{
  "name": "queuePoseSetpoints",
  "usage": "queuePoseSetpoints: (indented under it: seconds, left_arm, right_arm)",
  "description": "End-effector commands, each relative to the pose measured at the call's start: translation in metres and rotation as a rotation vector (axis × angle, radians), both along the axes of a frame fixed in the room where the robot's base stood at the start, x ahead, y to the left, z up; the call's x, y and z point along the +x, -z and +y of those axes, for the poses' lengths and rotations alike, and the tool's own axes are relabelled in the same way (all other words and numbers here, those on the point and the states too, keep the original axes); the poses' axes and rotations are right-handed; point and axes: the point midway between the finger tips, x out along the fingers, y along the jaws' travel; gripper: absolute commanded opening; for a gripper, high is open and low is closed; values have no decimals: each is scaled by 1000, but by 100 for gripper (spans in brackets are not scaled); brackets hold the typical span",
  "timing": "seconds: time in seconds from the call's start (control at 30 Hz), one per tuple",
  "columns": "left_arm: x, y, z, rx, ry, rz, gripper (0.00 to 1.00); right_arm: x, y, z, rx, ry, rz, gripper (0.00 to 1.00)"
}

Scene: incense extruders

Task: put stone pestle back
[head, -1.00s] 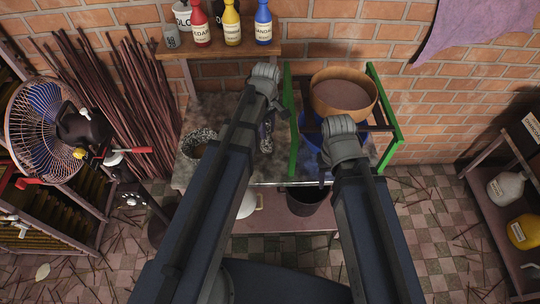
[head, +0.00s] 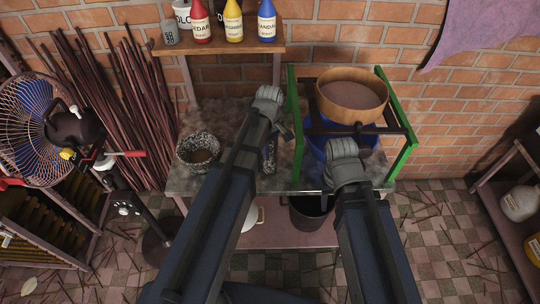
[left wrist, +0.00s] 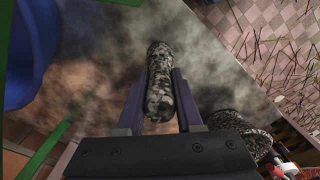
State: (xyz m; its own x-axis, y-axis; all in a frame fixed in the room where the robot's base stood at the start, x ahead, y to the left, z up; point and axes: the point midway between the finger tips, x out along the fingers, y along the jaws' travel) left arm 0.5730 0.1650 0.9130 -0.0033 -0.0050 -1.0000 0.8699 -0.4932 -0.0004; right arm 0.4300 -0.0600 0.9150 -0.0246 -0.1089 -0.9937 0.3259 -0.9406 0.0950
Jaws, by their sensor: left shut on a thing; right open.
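The stone pestle (left wrist: 159,85) is a speckled grey rod in the left wrist view, held between the fingers of my left gripper (left wrist: 160,103). In the head view the pestle (head: 269,158) shows partly beside my left arm, over the grey worktable. The speckled stone mortar (head: 198,150), with brown material inside, stands on the table left of my left gripper; it also shows in the left wrist view (left wrist: 240,128), lower right. My right gripper (head: 345,170) is open in front of the blue tub; its fingers are mostly hidden by its arm.
A green frame (head: 296,125) holds a sieve bowl (head: 352,97) above a blue tub (head: 318,145) at the right of the worktable (head: 220,184). A shelf (head: 225,47) with bottles is behind. A fan (head: 38,115) stands left. Bare tabletop lies between mortar and frame.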

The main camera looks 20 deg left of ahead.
Motion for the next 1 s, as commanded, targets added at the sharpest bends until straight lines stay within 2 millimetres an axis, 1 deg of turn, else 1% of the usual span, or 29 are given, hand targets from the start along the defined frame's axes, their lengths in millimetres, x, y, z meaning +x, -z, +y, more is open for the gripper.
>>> queuePoseSetpoints:
  seconds: [0.03, 0.23, 0.37, 0.4, 0.63, 0.67, 1.0]
  left_arm:
    - [0, 3, 0, 0, 0, 0, 0]
    - [0, 0, 0, 0, 0, 0, 0]
    - [0, 4, 0, 0, 0, 0, 0]
    - [0, 5, 0, 0, 0, 0, 36]
    - [0, 3, 0, 0, 0, 0, 61]
    - [0, 3, 0, 0, 0, 0, 64]
    - [0, 1, 0, 0, 0, 0, 64]
  right_arm:
    - [0, 3, 0, 0, 0, 0, 50]
    - [0, 0, 0, 0, 0, 0, 50]
    - [0, 4, 0, 0, 0, 0, 50]
    - [0, 5, 0, 0, 0, 0, 50]
    - [0, 3, 0, 0, 0, 0, 50]
    - [0, 3, 0, 0, 0, 0, 50]
    - [0, 1, 0, 0, 0, 0, 50]
